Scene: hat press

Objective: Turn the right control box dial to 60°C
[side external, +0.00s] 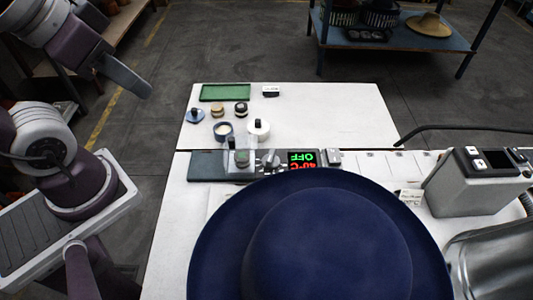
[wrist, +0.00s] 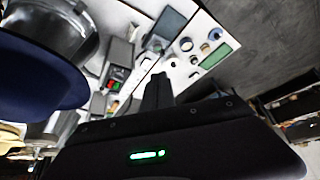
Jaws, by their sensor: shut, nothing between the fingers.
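The control box (side external: 212,166) lies in the middle of the white table in the side external view. Its display (side external: 302,160) reads OFF in green and 40°C in red, upside down. A grey knob (side external: 270,160) sits left of the display. The small display also shows in the wrist view (wrist: 115,86), too small to read there. My gripper (wrist: 158,90) shows in the wrist view with its dark fingers together and empty. It is apart from the box and knob. I cannot make out the dial's marks.
A large blue hat (side external: 325,245) fills the front, close to the control box. A clear cover (side external: 240,157) stands left of the knob. A grey box with a dark panel (side external: 475,180) stands at right. Small jars and a green tray (side external: 225,92) are behind.

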